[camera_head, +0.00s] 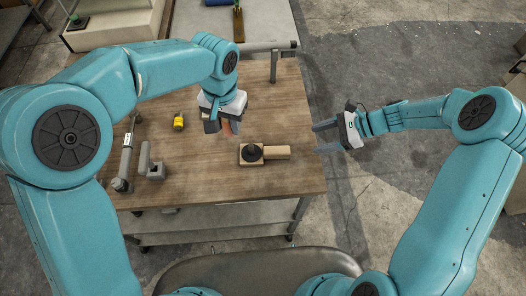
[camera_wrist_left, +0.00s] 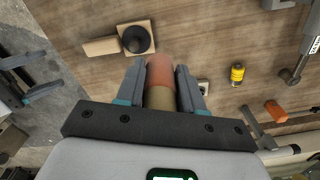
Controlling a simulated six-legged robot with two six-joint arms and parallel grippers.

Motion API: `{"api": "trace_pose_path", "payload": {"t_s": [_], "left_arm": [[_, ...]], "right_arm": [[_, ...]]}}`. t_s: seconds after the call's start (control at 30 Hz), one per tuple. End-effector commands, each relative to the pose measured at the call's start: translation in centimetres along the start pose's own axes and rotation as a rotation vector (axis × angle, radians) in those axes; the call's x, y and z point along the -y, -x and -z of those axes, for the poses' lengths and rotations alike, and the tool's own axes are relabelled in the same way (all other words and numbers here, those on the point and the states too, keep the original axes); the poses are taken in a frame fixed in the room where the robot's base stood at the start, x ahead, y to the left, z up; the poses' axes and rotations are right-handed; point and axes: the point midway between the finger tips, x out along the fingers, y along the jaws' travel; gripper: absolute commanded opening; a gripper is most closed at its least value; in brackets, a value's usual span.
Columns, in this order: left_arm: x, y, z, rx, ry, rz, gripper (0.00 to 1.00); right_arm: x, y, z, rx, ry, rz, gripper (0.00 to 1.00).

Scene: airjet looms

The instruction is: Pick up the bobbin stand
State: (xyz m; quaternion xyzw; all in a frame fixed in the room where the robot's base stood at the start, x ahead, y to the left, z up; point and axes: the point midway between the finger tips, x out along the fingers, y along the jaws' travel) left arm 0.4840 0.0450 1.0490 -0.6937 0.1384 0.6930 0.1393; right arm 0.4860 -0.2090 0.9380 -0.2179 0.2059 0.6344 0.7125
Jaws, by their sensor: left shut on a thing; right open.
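A wooden square base with a black round post, which looks like the bobbin stand (camera_head: 246,158), lies on the table with a pale wooden block beside it. It also shows in the left wrist view (camera_wrist_left: 148,28), ahead of the fingers. My left gripper (camera_head: 222,126) is above the table, behind the stand and apart from it. In the left wrist view it is shut on a rounded cylinder (camera_wrist_left: 159,98), reddish at the end and tan nearer the palm. My right gripper (camera_head: 322,137) is open and empty, just past the table's right edge.
The wooden table (camera_head: 215,185) is mostly clear around the stand. A yellow object (camera_head: 179,121) and a grey jointed fixture (camera_head: 154,168) are at the left. A machine bench (camera_head: 270,20) stands behind.

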Motion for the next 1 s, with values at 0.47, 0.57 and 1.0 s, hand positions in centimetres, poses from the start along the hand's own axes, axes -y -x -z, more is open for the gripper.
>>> {"api": "trace_pose_path", "payload": {"t_s": [0.47, 0.57, 1.0], "left_arm": [[0.0, 0.0, 0.0, 0.0, 0.0, 0.0, 0.05], [0.0, 0.0, 0.0, 0.0, 0.0, 0.0, 0.05], [0.0, 0.0, 0.0, 0.0, 0.0, 0.0, 0.05]], "right_arm": [[-1.3, -6.2, -2.5, 0.22, -0.028, -0.057, 0.64], [-1.4, -7.5, -2.7, 0.219, -0.029, -0.056, 0.64], [-1.9, -13.0, -3.4, 0.215, -0.028, -0.056, 0.64]]}}
